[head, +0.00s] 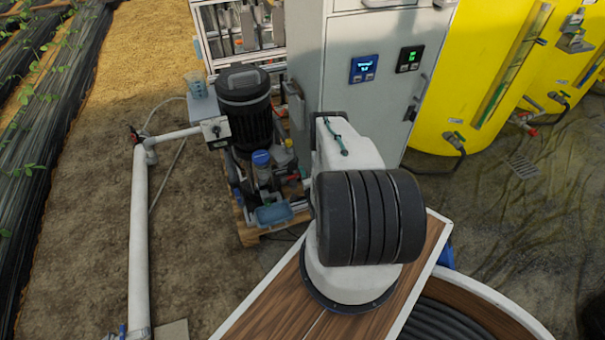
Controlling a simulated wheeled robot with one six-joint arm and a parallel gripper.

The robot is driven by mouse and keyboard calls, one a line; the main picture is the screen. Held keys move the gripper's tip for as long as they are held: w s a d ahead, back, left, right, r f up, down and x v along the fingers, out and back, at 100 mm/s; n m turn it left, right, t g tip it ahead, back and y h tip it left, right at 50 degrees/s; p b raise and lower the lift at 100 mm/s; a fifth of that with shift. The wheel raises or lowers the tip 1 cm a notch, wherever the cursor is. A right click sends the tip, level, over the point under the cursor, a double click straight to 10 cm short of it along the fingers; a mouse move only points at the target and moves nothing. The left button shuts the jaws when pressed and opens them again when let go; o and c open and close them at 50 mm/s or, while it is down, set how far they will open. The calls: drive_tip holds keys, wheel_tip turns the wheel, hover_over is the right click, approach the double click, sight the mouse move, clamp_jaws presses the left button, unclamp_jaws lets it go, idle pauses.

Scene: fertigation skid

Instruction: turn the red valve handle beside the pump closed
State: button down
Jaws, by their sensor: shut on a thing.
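The pump (245,105), with a black ribbed motor, stands left of the grey cabinet in the head view. A small dark and red fitting (134,131) sits at the top of the white pipe, left of the pump; it may be the red valve handle, but it is too small to tell its position. My white and black arm rises in the lower middle, in front of the cabinet. My gripper is hidden behind the arm, so I cannot see its jaws or what they touch.
A grey cabinet (345,75) with two lit displays stands behind my arm. Yellow tanks (470,90) stand at the right. A white pipe (140,240) runs down the left over bare soil.

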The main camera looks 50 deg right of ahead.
drive_tip(key=shift+s+f+m, duration=0.1)
drive_tip(key=shift+f+m, duration=0.1)
drive_tip(key=shift+m, duration=0.5)
drive_tip(key=c, duration=1.4)
unclamp_jaws()
drive_tip(key=shift+o, duration=0.2)
drive_tip(key=v, duration=0.7)
drive_tip(key=shift+s+a, duration=0.2)
drive_tip(key=shift+s, duration=0.15)
